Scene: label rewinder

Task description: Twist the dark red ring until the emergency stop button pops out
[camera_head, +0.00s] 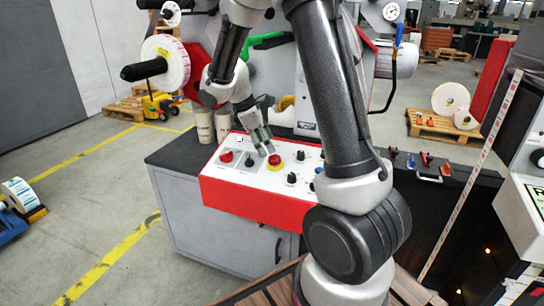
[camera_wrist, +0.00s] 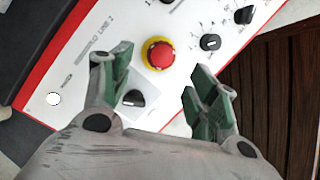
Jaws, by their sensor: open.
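The emergency stop button (camera_head: 275,161) is a red cap on a yellow round base, on the sloping white panel with a red front. In the wrist view the button (camera_wrist: 162,54) lies ahead of and between the fingertips, with a darker red rim around its cap. My gripper (camera_head: 263,139) is over the panel, close to the button on its upper-left side in the head view. In the wrist view my gripper (camera_wrist: 158,66) has its green-padded fingers apart, with nothing between the pads. I cannot tell how far the tips are above the panel.
A black knob (camera_wrist: 134,98) lies between the fingers, nearer the palm. Another black knob (camera_wrist: 210,43) is right of the button. A second red button (camera_head: 226,156) is at the panel's left. Two pale cups (camera_head: 205,126) stand behind the panel's left end.

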